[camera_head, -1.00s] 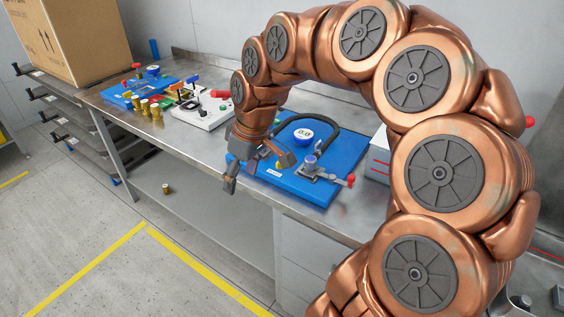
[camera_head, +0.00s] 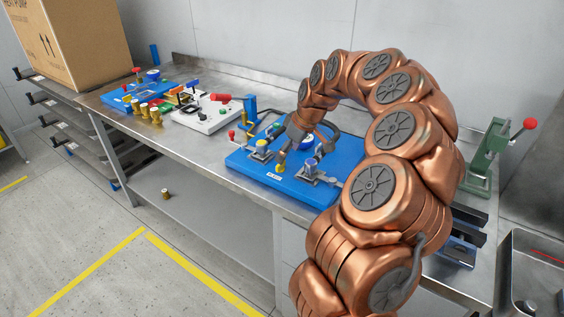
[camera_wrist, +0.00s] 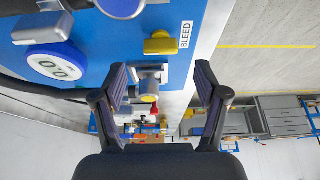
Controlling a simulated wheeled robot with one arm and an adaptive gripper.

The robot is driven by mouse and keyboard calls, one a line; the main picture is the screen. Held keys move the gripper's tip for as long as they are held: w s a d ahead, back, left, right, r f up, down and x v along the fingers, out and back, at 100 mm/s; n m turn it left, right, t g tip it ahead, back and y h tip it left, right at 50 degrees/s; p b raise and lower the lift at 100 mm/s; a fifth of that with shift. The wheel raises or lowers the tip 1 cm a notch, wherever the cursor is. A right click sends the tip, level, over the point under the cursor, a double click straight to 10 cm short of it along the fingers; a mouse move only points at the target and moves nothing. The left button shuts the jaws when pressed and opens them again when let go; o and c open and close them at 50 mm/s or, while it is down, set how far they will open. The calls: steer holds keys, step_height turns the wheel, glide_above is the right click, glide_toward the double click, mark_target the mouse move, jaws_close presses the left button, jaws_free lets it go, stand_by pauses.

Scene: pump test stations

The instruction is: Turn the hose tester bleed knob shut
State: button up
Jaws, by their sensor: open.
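The yellow bleed knob (camera_wrist: 160,44) sits on the blue hose tester board beside a white BLEED label (camera_wrist: 186,35). In the head view the knob (camera_head: 281,163) stands near the front edge of the board (camera_head: 240,164). My gripper (camera_wrist: 161,80) is open and empty, its two fingers spread apart. In the wrist view the knob appears beyond the fingertips, roughly centred between them, with no visible contact. In the head view my gripper (camera_head: 305,139) points down over the board, partly hiding the gauge and hose.
A green lever press (camera_head: 487,155) stands at the right. The floor in front is clear.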

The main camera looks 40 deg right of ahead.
mark_target(281, 167)
steer(key=p+x, duration=0.1)
steer(key=x, duration=0.4)
steer(key=shift+w+a+f, duration=0.1)
steer(key=shift+f, duration=0.25)
steer(key=shift+c, duration=0.3)
steer(key=c, duration=1.1)
